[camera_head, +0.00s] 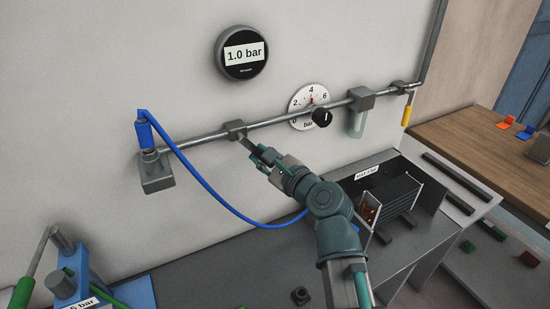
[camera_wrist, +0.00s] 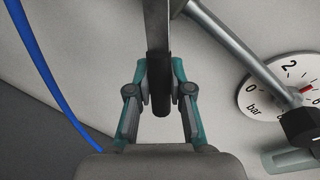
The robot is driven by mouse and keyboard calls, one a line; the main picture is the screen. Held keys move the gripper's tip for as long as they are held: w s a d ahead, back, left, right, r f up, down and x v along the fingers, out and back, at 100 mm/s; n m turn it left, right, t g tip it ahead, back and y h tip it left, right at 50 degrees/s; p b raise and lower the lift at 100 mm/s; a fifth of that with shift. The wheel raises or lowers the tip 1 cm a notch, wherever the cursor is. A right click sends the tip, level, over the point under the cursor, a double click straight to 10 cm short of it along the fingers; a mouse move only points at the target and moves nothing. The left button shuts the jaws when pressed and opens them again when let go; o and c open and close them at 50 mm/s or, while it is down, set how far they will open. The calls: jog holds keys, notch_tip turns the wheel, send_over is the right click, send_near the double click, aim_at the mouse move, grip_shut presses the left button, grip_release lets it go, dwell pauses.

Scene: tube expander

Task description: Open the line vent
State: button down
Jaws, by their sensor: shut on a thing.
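The line vent shows as a grey valve block (camera_head: 235,128) on the metal pipe, with a dark lever (camera_head: 246,143) reaching out from it toward my gripper (camera_head: 258,154). In the wrist view the lever (camera_wrist: 157,45) comes down from the top and its rounded dark end lies between the fingers. My gripper (camera_wrist: 160,92) is shut on this lever, one finger on each side. The far end of the lever, where it joins the valve, is out of the wrist view.
A blue hose (camera_head: 205,172) hangs from the pipe's left end. A round display (camera_head: 242,53) reads 1.0 bar. A dial gauge (camera_head: 297,101) with a black knob (camera_head: 321,118) sits right of the vent. A yellow handle (camera_head: 407,115) hangs further right. A grey bench (camera_head: 225,270) lies below.

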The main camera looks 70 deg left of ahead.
jog(key=shift+w+a+r+n+t, duration=0.1)
jog(key=shift+w+r+n+t, duration=0.1)
jog(key=shift+w+r+n, duration=0.3)
jog(key=shift+w+a+r+n+t, duration=0.1)
jog(key=shift+w+r+n+t, duration=0.1)
jog(key=shift+n, duration=0.5)
jog(key=shift+w+r+n+t, duration=0.35)
jog(key=shift+r+n, duration=0.3)
jog(key=shift+n, duration=0.55)
jog(key=shift+w+a+r+n+t, duration=0.1)
jog(key=shift+w+r+n+t, duration=0.2)
jog(key=shift+r+n, duration=0.6)
jog(key=shift+w+r+n+t, duration=0.1)
jog(key=shift+r+n+t, duration=0.35)
jog(key=shift+n, duration=0.75)
jog(key=shift+r, duration=0.2)
jog(key=c, duration=1)
grip_release()
jog(key=shift+c, duration=0.2)
jog(key=v, duration=1.2)
jog(key=shift+f, duration=0.1)
